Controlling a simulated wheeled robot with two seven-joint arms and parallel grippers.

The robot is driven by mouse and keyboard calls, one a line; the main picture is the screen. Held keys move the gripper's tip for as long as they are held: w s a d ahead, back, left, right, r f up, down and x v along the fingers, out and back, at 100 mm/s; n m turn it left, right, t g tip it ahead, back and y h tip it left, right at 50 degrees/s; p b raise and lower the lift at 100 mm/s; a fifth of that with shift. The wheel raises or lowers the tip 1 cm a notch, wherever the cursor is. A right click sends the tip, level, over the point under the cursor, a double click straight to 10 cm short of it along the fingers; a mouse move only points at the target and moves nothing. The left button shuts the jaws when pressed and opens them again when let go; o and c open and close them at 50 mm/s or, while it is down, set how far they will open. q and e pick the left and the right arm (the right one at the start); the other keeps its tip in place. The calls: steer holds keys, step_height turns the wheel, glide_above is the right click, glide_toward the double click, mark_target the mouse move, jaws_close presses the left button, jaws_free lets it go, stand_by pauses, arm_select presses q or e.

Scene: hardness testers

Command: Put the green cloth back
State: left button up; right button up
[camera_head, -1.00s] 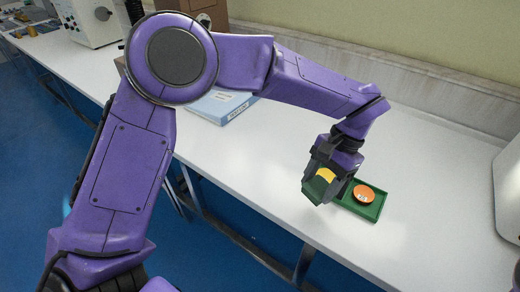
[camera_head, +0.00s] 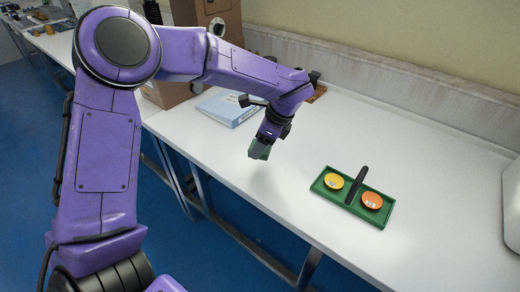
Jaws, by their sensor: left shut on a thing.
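My left gripper (camera_head: 262,147) is shut on the green cloth (camera_head: 257,151). Only a small dark green part of the cloth shows at the fingertips, and the gripper hides the rest. The gripper points down above the white table, left of a green tray and apart from it. My right gripper is not in view.
The green tray (camera_head: 329,192) holds a yellow dish (camera_head: 334,181), an orange dish (camera_head: 372,200) and an upright black handle (camera_head: 357,184). A blue-and-white box or binder (camera_head: 228,108) lies behind my left forearm, near cardboard boxes (camera_head: 222,16). The white table (camera_head: 430,165) has free room around the tray.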

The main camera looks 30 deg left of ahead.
mark_target(260, 162)
arm_select(q)
steer(key=shift+w+a+f, duration=0.2)
steer(key=shift+w+f, duration=0.15)
steer(key=shift+f, duration=0.1)
steer(key=shift+w+a+f, duration=0.2)
steer(key=shift+w+f, duration=0.1)
steer(key=shift+f, duration=0.15)
steer(key=f, duration=0.3)
steer(key=shift+w+a+f, duration=0.15)
steer(key=shift+w+f, duration=0.05)
steer(key=shift+f, duration=0.15)
steer(key=shift+s+f, duration=0.1)
steer(key=shift+f, duration=0.05)
steer(key=o, duration=1)
